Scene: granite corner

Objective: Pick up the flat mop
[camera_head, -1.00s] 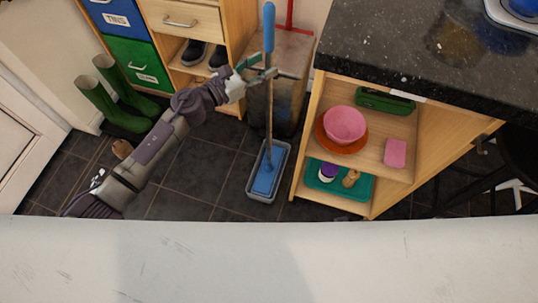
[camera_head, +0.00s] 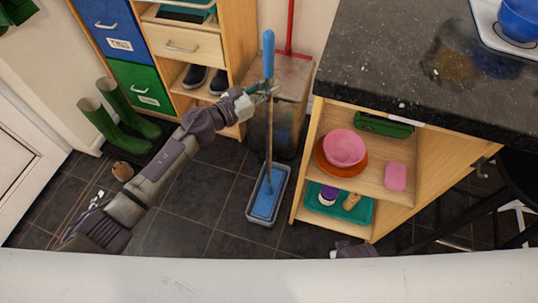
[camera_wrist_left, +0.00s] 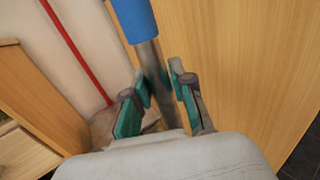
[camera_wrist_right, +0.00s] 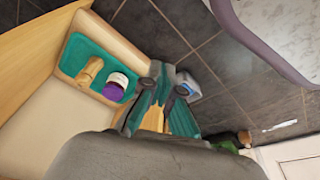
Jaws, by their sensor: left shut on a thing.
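The flat mop (camera_head: 268,150) stands upright, its blue flat head resting in a grey-blue tray (camera_head: 250,213) on the floor. Its handle has a blue grip at the top. My left gripper (camera_head: 264,89) is shut on the handle just below the blue grip. In the left wrist view the handle (camera_wrist_left: 150,65) passes between the fingers (camera_wrist_left: 160,88).
The shelf unit (camera_head: 300,190) under the black counter (camera_head: 420,60) is close right of the mop. It holds a pink bowl (camera_head: 344,147) and a teal tray (camera_head: 318,207). A worn bin (camera_head: 288,110) stands behind. Green boots (camera_head: 120,120) are at left.

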